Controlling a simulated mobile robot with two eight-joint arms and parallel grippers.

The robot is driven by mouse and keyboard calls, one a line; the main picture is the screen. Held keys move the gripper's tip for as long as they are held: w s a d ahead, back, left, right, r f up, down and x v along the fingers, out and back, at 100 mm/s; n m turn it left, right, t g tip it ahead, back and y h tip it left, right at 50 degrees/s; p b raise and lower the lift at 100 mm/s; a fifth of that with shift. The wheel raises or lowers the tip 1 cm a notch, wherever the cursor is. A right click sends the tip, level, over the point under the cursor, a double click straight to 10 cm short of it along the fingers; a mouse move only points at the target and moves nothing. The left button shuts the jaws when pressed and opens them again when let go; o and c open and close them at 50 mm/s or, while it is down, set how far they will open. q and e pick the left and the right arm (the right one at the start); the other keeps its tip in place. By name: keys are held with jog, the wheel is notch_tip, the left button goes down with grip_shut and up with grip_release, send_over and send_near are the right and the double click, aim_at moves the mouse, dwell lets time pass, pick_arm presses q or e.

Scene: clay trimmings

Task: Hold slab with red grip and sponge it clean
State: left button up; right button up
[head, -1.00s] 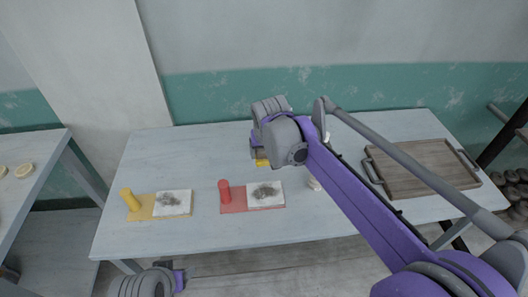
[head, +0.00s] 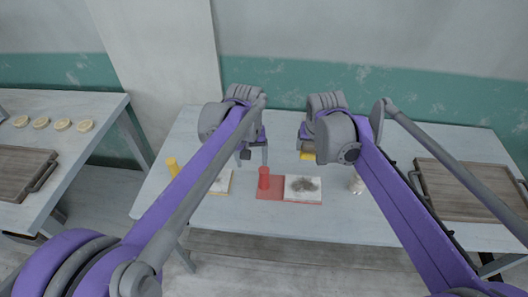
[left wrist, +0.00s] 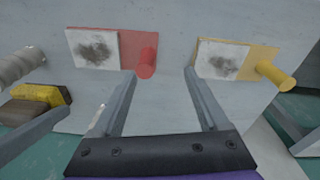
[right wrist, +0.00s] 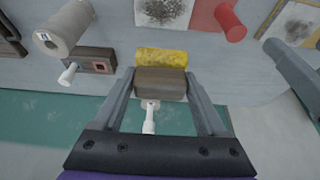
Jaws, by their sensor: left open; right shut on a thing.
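The red grip (head: 264,177) stands upright on a red board (head: 268,194). A white slab (head: 302,187) with a dark smudge lies on that board, right of the grip. My left gripper (head: 252,158) is open and empty, above and behind the red grip; the grip (left wrist: 147,62) also shows beyond its fingertips in the left wrist view. My right gripper (right wrist: 160,80) is shut on a sponge with a yellow face (right wrist: 160,56) and a brown back, held behind the slab. The sponge (left wrist: 40,95) also shows in the left wrist view.
A yellow grip (head: 172,167) stands on a yellow board with another smudged slab (left wrist: 222,60), partly hidden by my left arm. A pale roll (right wrist: 65,30) stands right of the red board. A wooden tray (head: 462,192) lies far right. Another table with discs (head: 62,124) is left.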

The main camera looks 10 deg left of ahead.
pick_arm(q)
send_over(264, 176)
jog(key=w, duration=0.1)
jog(key=shift+a+f+g, duration=0.35)
jog(key=shift+f+g, duration=0.05)
jog(key=shift+f, duration=0.45)
jog(key=shift+w+d+f, duration=0.25)
jog(key=shift+w+f, duration=0.05)
jog(key=shift+w, duration=0.05)
notch_tip(264, 176, down, 12)
jog(key=shift+r, duration=0.1)
grip_shut()
